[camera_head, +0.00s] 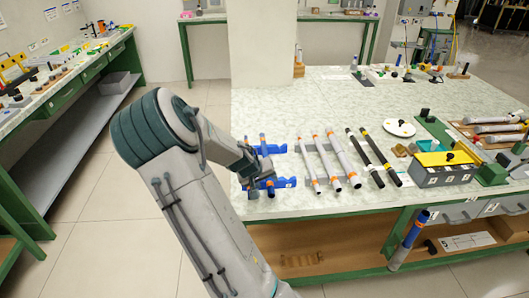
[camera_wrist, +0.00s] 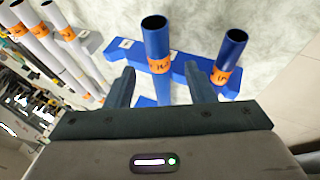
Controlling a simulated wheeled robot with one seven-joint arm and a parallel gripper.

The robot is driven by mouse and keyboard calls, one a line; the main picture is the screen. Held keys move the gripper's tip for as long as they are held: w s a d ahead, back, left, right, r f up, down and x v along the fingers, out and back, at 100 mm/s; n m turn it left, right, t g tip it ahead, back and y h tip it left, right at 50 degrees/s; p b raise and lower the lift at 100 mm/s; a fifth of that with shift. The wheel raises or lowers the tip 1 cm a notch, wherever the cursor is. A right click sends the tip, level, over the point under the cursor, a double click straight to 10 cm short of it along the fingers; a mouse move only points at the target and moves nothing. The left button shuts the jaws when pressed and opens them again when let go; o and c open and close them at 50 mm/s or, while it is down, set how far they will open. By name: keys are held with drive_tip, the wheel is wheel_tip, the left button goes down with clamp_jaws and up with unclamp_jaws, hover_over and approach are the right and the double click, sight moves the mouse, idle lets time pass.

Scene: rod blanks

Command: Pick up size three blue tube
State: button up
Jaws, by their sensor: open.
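Two blue tubes with orange bands lie on a blue rack (camera_wrist: 187,61) in the wrist view. The middle blue tube (camera_wrist: 156,42) lies between the fingers of my gripper (camera_wrist: 160,88), which is open. The right blue tube (camera_wrist: 233,48) is outside the right finger and looks darker inside its end. The bands carry marks too small to read surely, so I cannot tell the sizes. In the head view my gripper (camera_head: 256,172) is over the blue rack (camera_head: 285,182) at the table's left end, and my arm hides most of the tubes.
Several white tubes (camera_head: 327,158) with orange bands lie right of the rack, then black tubes (camera_head: 380,157). A yellow-and-grey bin (camera_head: 446,168) stands farther right. The table's back left part (camera_head: 270,105) is clear.

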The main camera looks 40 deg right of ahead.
drive_tip(key=shift+x, duration=1.1)
drive_tip(key=c, duration=0.9)
drive_tip(key=shift+o, duration=0.2)
drive_tip(key=shift+r, duration=0.15)
